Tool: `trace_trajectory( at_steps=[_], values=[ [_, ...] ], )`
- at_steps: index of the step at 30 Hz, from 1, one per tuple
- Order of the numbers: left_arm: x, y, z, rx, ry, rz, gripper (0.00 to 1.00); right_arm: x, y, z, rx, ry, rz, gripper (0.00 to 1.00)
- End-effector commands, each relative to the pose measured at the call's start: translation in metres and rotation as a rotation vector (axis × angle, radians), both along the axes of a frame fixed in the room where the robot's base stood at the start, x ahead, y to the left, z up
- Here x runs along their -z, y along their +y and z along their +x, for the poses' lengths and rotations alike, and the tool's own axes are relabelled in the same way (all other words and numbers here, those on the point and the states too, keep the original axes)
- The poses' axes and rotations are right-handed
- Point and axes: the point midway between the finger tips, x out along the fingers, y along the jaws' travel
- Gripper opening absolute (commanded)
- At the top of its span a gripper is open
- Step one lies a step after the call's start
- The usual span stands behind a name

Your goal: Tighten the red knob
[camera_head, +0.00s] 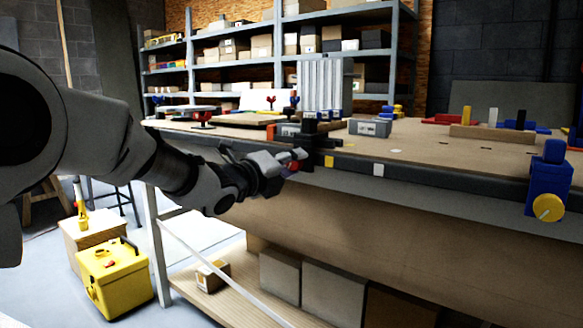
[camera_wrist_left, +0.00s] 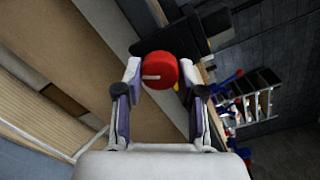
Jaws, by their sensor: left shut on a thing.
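The red knob (camera_wrist_left: 160,68) shows in the left wrist view as a round red disc with a pale line on its face. My left gripper (camera_wrist_left: 160,76) is shut on it, with one fingertip on each side. In the head view the left gripper (camera_head: 291,164) reaches the front edge of the workbench (camera_head: 435,148), and only a little red of the knob shows between its fingers. The knob sits at a dark clamp-like fixture (camera_head: 318,141) on the bench edge. My right gripper is in neither view.
A blue vise (camera_head: 550,176) with a yellow knob (camera_head: 548,207) is on the bench edge at the right. A grey box (camera_head: 369,127) and several coloured parts lie on the bench top. A yellow toolbox (camera_head: 113,277) stands on the floor at the lower left.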

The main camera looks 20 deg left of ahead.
Motion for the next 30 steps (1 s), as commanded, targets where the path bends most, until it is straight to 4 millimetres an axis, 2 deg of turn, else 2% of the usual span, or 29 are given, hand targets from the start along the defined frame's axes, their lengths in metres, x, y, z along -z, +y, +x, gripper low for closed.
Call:
trace_trajectory(
  at_steps=[6, 7, 9, 20, 30],
  values=[
    [0.0, 0.0, 0.0, 0.0, 0.0, 0.001, 0.04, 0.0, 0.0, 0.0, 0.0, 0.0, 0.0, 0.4],
    [0.0, 0.0, 0.0, 0.0, 0.0, 0.001, 0.42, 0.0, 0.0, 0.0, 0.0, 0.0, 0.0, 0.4],
    [0.0, 0.0, 0.0, 0.0, 0.0, 0.001, 0.62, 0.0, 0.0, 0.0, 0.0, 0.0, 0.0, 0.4],
    [0.0, 0.002, -0.005, 0.0, 0.001, -0.002, 0.62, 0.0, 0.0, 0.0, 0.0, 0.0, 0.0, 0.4],
    [0.0, 0.023, -0.063, 0.0, 0.0, -0.003, 0.62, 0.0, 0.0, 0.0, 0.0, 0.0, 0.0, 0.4]
  ],
)
